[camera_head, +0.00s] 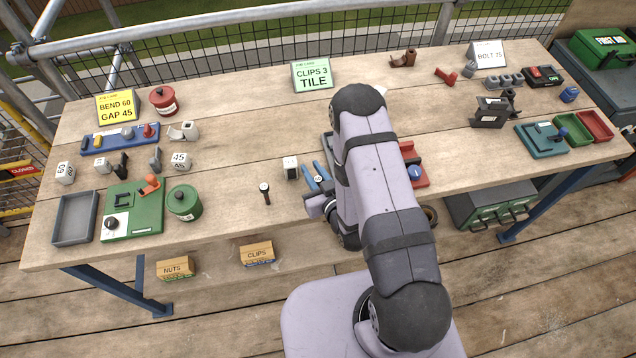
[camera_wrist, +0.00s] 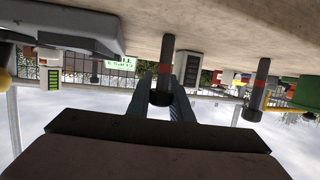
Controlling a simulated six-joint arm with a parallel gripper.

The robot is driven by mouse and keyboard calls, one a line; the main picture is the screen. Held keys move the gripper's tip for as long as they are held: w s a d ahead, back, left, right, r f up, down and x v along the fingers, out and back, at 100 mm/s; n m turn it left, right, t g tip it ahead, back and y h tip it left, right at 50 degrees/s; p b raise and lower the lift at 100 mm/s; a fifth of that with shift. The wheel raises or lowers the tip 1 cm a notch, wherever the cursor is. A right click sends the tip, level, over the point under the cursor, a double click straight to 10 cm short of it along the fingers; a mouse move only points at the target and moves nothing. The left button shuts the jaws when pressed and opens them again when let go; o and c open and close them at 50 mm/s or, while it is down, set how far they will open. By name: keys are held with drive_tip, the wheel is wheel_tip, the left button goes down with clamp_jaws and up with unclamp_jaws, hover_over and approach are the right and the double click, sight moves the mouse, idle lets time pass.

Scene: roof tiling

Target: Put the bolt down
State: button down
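A dark bolt (camera_wrist: 161,72) with a red band and a black head is between the two fingers of my gripper (camera_wrist: 163,92) in the wrist view, which is upside down. The fingers seem to touch it on both sides. The bolt is upright, head up, with its foot at or very near the bench top; I cannot tell if it touches. In the head view my gripper (camera_head: 316,177) is low over the front middle of the bench, with the pale, round bolt top showing between blue-grey fingers. A second similar bolt (camera_head: 265,192) stands to its left, also in the wrist view (camera_wrist: 257,90).
A green can (camera_head: 184,203), green fixture (camera_head: 133,210) and grey tray (camera_head: 75,218) are on the left. The bench's front edge is close.

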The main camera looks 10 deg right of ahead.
drive_tip(key=shift+r, duration=0.1)
idle(0.3)
wheel_tip(320, 180, up, 10)
idle(0.8)
drive_tip(key=w+a+f+n+g+y+b, duration=0.1)
drive_tip(key=w+a+f+n+y+b, duration=0.15)
drive_tip(key=w+a+b, duration=0.45)
drive_tip(key=w+a+f+n+g+y+b, duration=0.1)
drive_tip(key=w+a+f+n+y+b, duration=0.2)
drive_tip(key=w+a, duration=0.55)
drive_tip(key=w+a+r+m+b, duration=0.1)
drive_tip(key=w+a+r+b, duration=0.4)
drive_tip(key=w, duration=0.4)
drive_tip(key=shift+w+a+r+b, duration=0.3)
drive_tip(key=shift+a+b, duration=0.25)
drive_tip(key=shift+b, duration=0.75)
drive_tip(key=shift+f+b, duration=0.4)
drive_tip(key=shift+f, duration=4.6)
